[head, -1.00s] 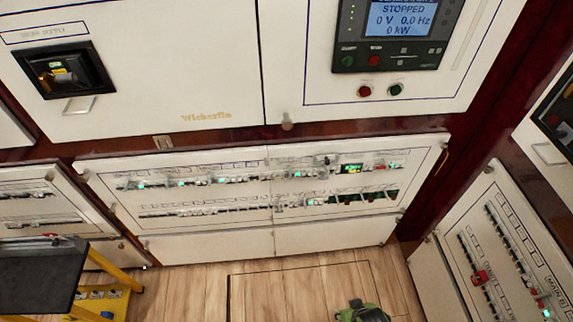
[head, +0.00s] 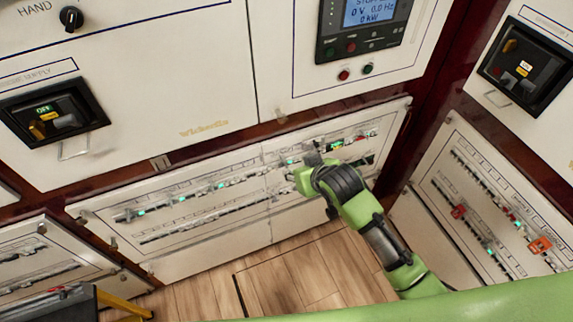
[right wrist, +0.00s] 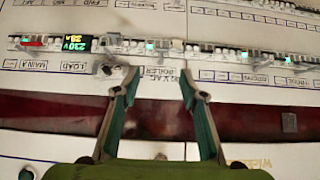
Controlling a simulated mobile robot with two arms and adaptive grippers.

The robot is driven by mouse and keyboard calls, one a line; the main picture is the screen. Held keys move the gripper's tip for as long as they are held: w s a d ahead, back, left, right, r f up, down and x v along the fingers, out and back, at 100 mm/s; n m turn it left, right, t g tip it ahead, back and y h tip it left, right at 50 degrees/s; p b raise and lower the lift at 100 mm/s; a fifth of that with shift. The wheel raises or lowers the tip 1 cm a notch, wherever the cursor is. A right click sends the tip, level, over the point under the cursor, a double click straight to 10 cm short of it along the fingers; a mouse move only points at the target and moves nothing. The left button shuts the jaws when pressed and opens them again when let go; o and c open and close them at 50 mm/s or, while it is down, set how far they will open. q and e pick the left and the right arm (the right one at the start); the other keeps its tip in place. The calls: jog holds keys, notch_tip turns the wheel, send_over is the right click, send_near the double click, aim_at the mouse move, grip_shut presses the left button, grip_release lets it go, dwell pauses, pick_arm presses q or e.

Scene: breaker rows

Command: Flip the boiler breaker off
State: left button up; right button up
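The boiler label (right wrist: 165,76) shows upside down in the right wrist view, below a row of small breakers (right wrist: 150,48). The breaker above this label is small, and its lever position cannot be made out. My right gripper (right wrist: 159,73) is open and empty, with its fingertips on either side of the label, near the row. In the head view my right gripper (head: 314,157) is in front of the breaker panel (head: 215,230) and hides part of its rows. Whether the fingers touch the panel cannot be told. My left gripper is not in view.
A lit green display (right wrist: 76,44) and a grey fitting (right wrist: 108,68) sit left of the fingers in the right wrist view. A side panel (head: 465,165) stands at the right in the head view. Wooden floor (head: 290,280) lies below the panel.

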aim_at(287, 166)
jog(key=x, duration=1.1)
jog(key=shift+w+a+f+b, duration=0.1)
jog(key=shift+a+f+b, duration=0.1)
jog(key=shift+b, duration=0.1)
grip_shut()
jog(key=c, duration=1.1)
grip_release()
